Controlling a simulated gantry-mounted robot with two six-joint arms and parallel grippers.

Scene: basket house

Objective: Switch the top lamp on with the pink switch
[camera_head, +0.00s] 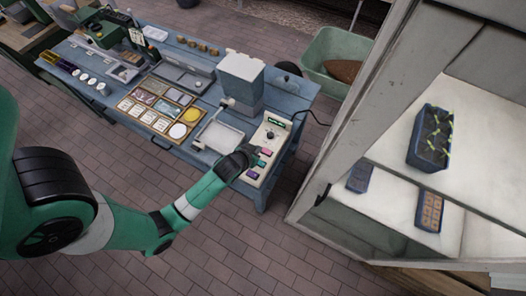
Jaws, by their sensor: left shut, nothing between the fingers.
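A cream control box (272,134) lies at the right end of the blue table. It carries a dark round knob, a small green display near its far end, and several coloured switches. The pink switch (266,151) is on the box's near half, just right of my left gripper. My left gripper (251,155) is shut and empty, over the left edge of the box; I cannot tell whether it touches a switch. A purple switch (252,174) sits at the box's near end. No lamp can be made out for certain. My right gripper is not in view.
The blue table (205,141) holds a tray of coloured samples (160,108), a grey dispenser (240,80) and small round items. At right stands a white shelf cabinet (385,150) with a seedling tray (431,137). A green tub (337,58) stands behind. Brick floor is clear in front.

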